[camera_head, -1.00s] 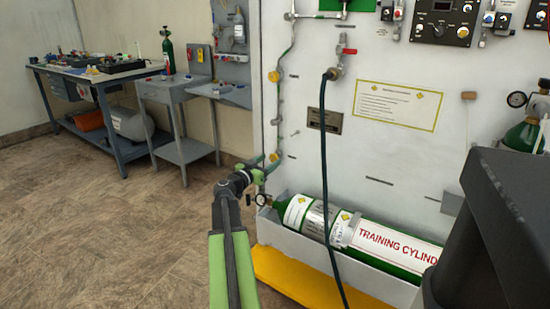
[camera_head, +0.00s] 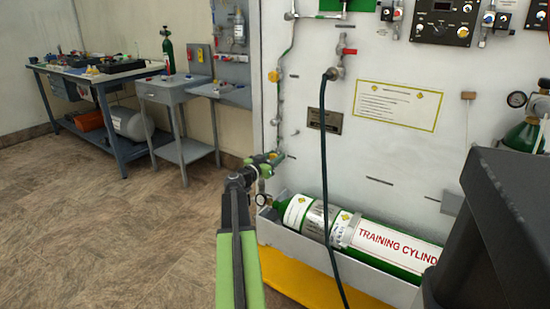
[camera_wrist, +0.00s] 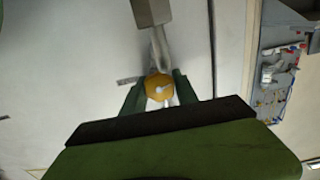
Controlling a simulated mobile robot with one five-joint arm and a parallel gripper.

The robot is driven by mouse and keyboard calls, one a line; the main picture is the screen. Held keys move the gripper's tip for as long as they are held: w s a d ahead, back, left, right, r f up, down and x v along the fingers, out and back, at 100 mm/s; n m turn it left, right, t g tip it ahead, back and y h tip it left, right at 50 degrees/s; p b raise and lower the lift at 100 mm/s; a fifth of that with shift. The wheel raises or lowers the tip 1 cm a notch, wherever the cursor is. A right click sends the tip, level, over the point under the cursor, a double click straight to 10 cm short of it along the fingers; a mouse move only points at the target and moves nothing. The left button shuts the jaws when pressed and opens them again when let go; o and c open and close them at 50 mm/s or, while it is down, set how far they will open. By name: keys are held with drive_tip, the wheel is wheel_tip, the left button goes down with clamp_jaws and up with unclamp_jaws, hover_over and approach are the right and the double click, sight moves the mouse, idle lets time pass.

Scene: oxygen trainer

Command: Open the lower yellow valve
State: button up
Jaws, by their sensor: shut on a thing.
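The lower yellow valve (camera_wrist: 158,86) is a round yellow knob with a pale centre, on a pipe on the white panel. In the wrist view it sits between the two green fingers of my gripper (camera_wrist: 158,92), which is shut on it. In the head view my gripper (camera_head: 268,160) is at the pipe's lower end, just above the left end of the green training cylinder. There the fingers hide most of the knob. I cannot tell how far the valve is turned.
Another yellow valve (camera_head: 274,76) is higher on the same pipe. The green training cylinder (camera_head: 385,245) lies in a white tray low on the panel. A dark hose (camera_head: 323,150) hangs to the right. A workbench (camera_head: 95,75) stands at the back left; the floor before it is clear.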

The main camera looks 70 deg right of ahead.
clamp_jaws()
drive_tip(key=shift+n, duration=0.7)
drive_tip(key=o, duration=1.1)
unclamp_jaws()
drive_tip(key=shift+o, duration=0.2)
drive_tip(key=shift+a, duration=0.15)
drive_tip(key=v, duration=1.7)
drive_tip(key=shift+a, duration=0.1)
